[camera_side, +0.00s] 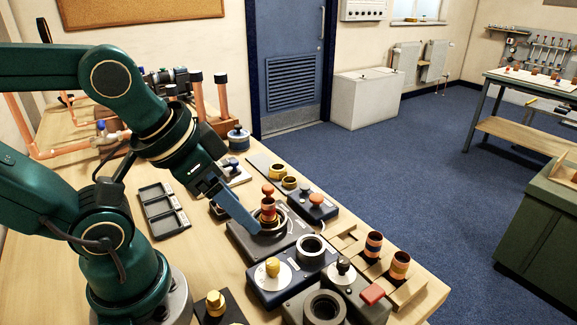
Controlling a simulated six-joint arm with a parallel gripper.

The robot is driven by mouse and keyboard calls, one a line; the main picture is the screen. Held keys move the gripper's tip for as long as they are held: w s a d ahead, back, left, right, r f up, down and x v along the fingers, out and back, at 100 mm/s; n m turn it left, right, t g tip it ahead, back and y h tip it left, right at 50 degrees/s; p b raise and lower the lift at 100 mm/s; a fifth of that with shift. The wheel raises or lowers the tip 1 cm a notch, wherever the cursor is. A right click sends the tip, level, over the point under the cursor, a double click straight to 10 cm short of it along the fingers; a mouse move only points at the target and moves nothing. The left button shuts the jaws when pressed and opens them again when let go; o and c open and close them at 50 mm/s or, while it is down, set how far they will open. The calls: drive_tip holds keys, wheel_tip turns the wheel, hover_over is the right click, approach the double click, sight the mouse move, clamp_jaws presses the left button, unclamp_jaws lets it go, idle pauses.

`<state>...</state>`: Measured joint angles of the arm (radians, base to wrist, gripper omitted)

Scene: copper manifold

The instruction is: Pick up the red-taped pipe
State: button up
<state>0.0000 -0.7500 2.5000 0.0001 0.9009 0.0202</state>
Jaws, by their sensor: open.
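A short copper pipe with a red band (268,208) stands upright in the round opening of a dark grey station (243,243), with a reddish knob-shaped piece on top. My gripper (248,222) is open, with its blue fingers angled down just left of this pipe. One finger hides part of the station's ring. I cannot tell from this side whether the fingers straddle the pipe or are only beside it.
Stations with knobs, such as the yellow-knobbed one (272,267), crowd the front. A black tray (163,212) lies left; copper pipework (70,148) stands behind.

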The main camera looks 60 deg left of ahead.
drive_tip(key=m+g, duration=0.5)
drive_tip(key=m, duration=0.2)
hover_over(268, 201)
wheel_tip(268, 201, down, 5)
drive_tip(key=shift+w+r, duration=0.1)
drive_tip(key=shift+f+g, duration=0.3)
drive_tip(key=shift+f, duration=2.45)
drive_tip(key=shift+c, duration=0.3)
